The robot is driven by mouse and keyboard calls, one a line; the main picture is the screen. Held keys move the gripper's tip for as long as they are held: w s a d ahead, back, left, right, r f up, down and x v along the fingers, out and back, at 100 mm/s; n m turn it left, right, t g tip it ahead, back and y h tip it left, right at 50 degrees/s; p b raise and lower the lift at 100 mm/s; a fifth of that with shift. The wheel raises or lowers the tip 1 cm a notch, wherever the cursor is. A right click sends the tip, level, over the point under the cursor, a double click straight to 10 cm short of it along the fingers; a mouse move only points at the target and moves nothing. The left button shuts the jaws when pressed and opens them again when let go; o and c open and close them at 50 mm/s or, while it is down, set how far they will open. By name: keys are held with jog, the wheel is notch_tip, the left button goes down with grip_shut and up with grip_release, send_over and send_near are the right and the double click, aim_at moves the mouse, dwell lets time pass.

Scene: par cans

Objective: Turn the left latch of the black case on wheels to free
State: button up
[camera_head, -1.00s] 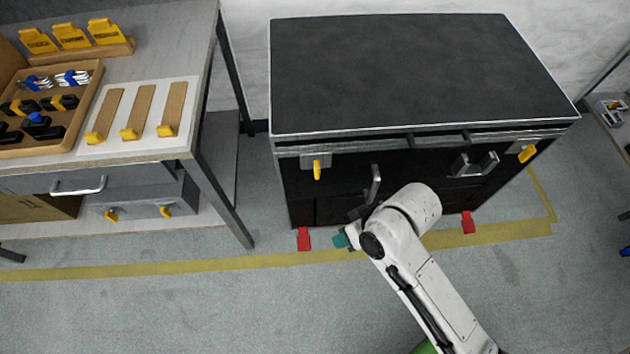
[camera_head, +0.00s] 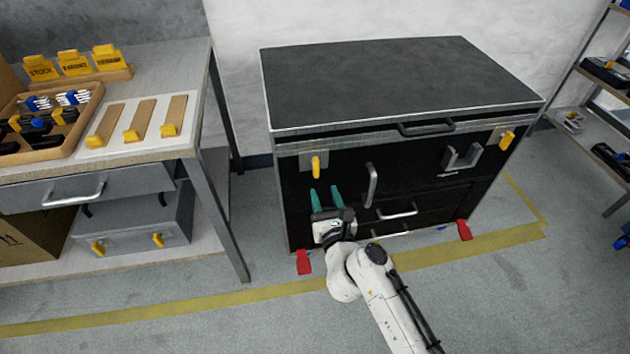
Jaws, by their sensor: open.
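The black case (camera_head: 390,85) on wheels stands upright with its lid down, its front facing me. Its left latch (camera_head: 316,166) is a yellow lever on a grey plate at the upper left of the front, pointing downward. The right latch (camera_head: 507,141) is also yellow, at the upper right, and sits tilted. My gripper (camera_head: 326,197) is open and empty, its two teal fingers pointing up, just below the left latch and apart from it in the picture. I cannot tell how far in front of the case the fingers are.
A vertical handle (camera_head: 370,186) stands right of my gripper, with drawer handles (camera_head: 397,212) lower down. Red wheel pedals (camera_head: 303,262) show at the floor. A workbench (camera_head: 110,157) with trays stands at left, shelves (camera_head: 590,120) at right. The floor in front is clear.

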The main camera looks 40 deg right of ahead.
aim_at(317, 166)
jog(key=x, duration=1)
jog(key=shift+w+d+f, duration=0.2)
jog(key=shift+d, duration=0.15)
grip_shut()
